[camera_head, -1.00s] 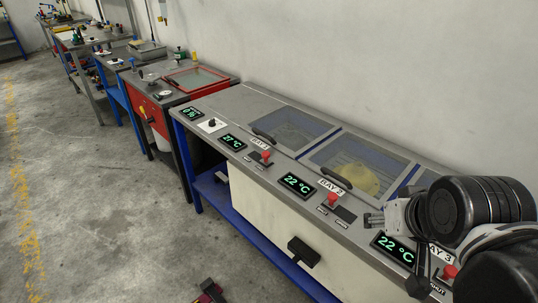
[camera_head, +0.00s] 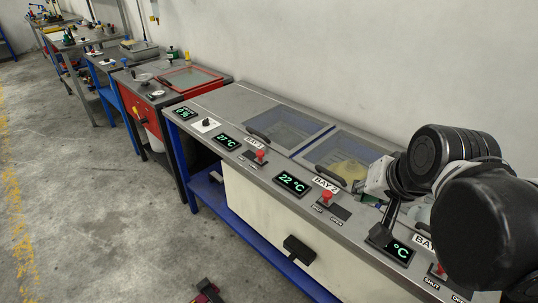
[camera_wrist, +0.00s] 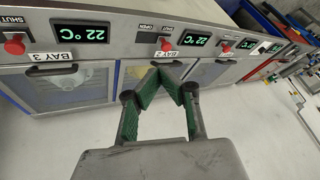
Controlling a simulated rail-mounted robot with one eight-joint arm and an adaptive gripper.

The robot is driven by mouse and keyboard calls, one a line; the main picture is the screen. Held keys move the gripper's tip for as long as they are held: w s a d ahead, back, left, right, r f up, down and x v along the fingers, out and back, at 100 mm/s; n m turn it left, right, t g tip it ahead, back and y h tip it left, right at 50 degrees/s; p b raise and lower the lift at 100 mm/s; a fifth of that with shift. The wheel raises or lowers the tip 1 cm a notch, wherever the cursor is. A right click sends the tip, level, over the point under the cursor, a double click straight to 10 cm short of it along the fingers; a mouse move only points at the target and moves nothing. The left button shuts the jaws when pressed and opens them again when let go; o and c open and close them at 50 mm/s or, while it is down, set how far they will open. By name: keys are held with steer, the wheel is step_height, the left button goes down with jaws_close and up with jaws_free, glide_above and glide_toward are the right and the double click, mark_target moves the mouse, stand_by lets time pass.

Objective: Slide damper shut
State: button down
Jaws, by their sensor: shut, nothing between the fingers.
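Red damper knobs sit on the press's front panel, with SHUT and OPEN marks. The BAY 2 knob (camera_head: 327,197) stands near the SHUT end of its dark slot; it also shows in the wrist view (camera_wrist: 166,44). The BAY 3 knob (camera_head: 439,270) shows partly beside my arm, and in the wrist view (camera_wrist: 14,44) it is close to its SHUT mark. The BAY 1 knob (camera_head: 260,156) is farther left; its setting is too small to tell. My gripper (camera_wrist: 168,70) is shut and empty, its green-padded fingers in front of the BAY 2 area, apart from the knobs.
Glass lids with dark handles cover the bays; the BAY 2 lid (camera_head: 345,158) has a yellow piece under it. Green displays (camera_head: 292,183) line the panel. A black handle (camera_head: 299,248) sticks out of the front. A red-framed bench (camera_head: 192,78) stands farther left. The floor alongside is mostly clear.

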mark_target(260, 156)
steer(key=w+a+f+m+y, duration=0.2)
steer(key=w+m, duration=0.4)
steer(key=w, duration=0.4)
steer(key=w+a+f+m+g+y, duration=0.1)
steer(key=w+a+f+m+y, duration=0.2)
steer(key=w+m, duration=0.4)
steer(key=w+a+f+m+g+y, duration=0.1)
steer(key=w+a+f+m, duration=0.3)
steer(key=w, duration=1)
step_height(260, 156, down, 3)
steer(key=m+y, duration=0.1)
steer(key=m, duration=0.2)
steer(key=shift+a+r, duration=0.15)
steer(key=shift+a, duration=0.1)
steer(key=shift+w, duration=0.1)
steer(key=b+x, duration=0.1)
steer(key=x, duration=0.9)
steer(key=shift+a, duration=0.35)
steer(key=shift+w+a+r, duration=0.1)
steer(key=shift+w+a, duration=0.15)
steer(key=shift+a, duration=0.25)
steer(key=shift+w+a, duration=0.25)
steer(key=shift+a, duration=0.25)
steer(key=shift+w+a, duration=0.35)
steer(key=shift+a, duration=0.25)
